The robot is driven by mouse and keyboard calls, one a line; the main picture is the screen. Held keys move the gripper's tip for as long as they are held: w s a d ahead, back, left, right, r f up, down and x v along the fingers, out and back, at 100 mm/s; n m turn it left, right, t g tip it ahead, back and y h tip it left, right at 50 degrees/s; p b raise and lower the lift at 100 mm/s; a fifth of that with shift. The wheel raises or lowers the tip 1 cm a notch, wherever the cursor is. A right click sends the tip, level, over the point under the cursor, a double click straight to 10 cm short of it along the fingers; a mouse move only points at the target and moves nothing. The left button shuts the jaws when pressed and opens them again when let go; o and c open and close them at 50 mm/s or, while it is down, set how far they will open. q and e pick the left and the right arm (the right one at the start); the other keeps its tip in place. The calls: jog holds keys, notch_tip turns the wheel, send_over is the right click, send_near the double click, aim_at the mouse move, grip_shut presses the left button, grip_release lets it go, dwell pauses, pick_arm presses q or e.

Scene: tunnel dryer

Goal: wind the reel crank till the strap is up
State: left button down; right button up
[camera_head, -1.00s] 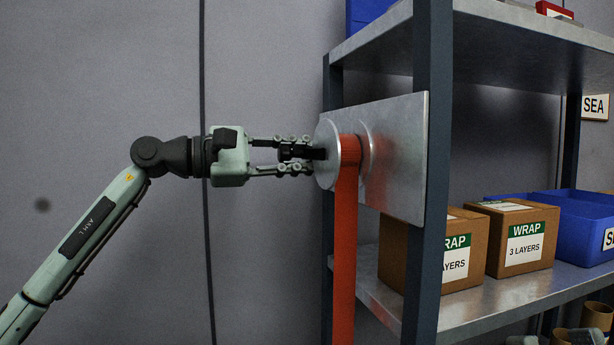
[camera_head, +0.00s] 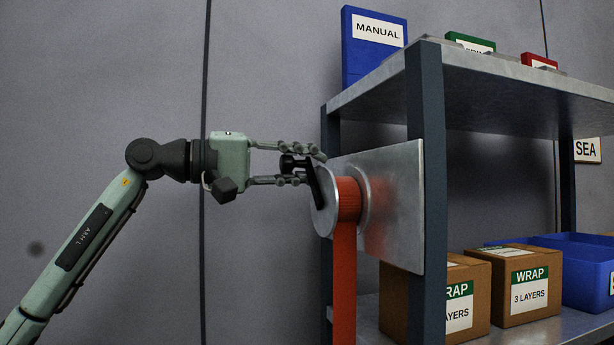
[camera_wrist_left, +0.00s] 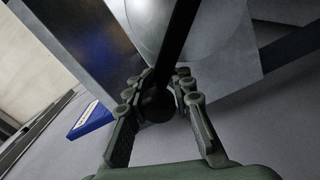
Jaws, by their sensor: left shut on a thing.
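The reel (camera_head: 328,206) is a silver disc-sided drum on a metal plate (camera_head: 398,200) fixed to the shelf post. The orange-red strap (camera_head: 344,285) is wound on it and hangs down out of the bottom of the head view. The black crank (camera_head: 315,185) is on the reel's left face, with its knob toward my gripper. My left gripper (camera_head: 300,165) is shut around the crank knob; in the left wrist view the dark knob (camera_wrist_left: 157,105) sits between the fingers. The strap's lower end is hidden. My right gripper is not in view.
A metal shelf (camera_head: 480,85) holds a blue manual binder (camera_head: 365,60) on top. Cardboard WRAP boxes (camera_head: 520,285) and blue bins (camera_head: 590,270) stand on the lower shelf.

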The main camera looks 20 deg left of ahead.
pick_arm(q)
jog(key=shift+s+d+r+m, duration=0.35)
jog(key=shift+s+r+m, duration=0.25)
jog(key=shift+m, duration=0.4)
jog(key=shift+f, duration=0.1)
jog(key=c, duration=1.3)
grip_release()
jog(key=shift+s, duration=0.1)
jog(key=shift+a, duration=0.2)
jog(key=v, duration=1.1)
jog(key=shift+s+a, duration=0.15)
jog(key=shift+s, duration=0.1)
